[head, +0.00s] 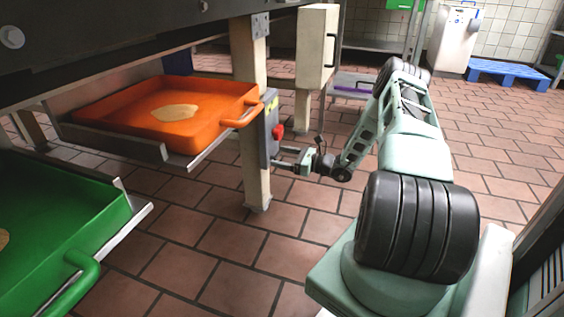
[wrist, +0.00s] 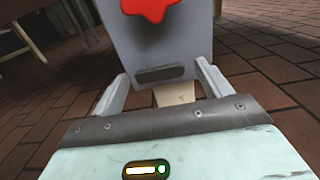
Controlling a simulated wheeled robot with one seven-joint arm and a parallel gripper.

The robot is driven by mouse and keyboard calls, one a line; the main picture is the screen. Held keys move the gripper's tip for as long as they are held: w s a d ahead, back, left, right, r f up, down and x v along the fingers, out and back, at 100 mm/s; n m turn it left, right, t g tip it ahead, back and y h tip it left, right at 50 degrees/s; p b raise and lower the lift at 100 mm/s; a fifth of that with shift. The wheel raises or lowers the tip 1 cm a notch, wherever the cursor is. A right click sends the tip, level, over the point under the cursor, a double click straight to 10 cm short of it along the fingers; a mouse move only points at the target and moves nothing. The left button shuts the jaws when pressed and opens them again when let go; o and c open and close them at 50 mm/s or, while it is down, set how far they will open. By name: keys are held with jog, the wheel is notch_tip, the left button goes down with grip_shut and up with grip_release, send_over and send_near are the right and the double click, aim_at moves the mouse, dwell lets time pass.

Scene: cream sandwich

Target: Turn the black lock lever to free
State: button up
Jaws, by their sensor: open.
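A grey switch box (head: 268,128) is mounted on the cream post, with a red knob (head: 278,131) on its face. In the wrist view the grey box (wrist: 165,50) fills the top middle, and the red knob (wrist: 152,8) is cut by the top edge. A dark, rounded, horizontal bar (wrist: 160,73) shows low on the box face; I cannot tell whether it is the black lock lever or a slot. My gripper (head: 284,157) is at the lower part of the box. In the wrist view its fingers (wrist: 162,68) are open, one to each side of the bar.
An orange tray (head: 140,118) with a pale round piece sits on a rack left of the post (head: 256,185). A green tray (head: 60,215) is nearer. A cream cabinet (head: 316,45) hangs behind. Tiled floor is clear behind my arm; a blue pallet (head: 508,73) lies far right.

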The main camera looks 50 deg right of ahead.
jog(key=shift+w+a, duration=0.15)
jog(key=shift+w, duration=0.1)
jog(key=c, duration=1)
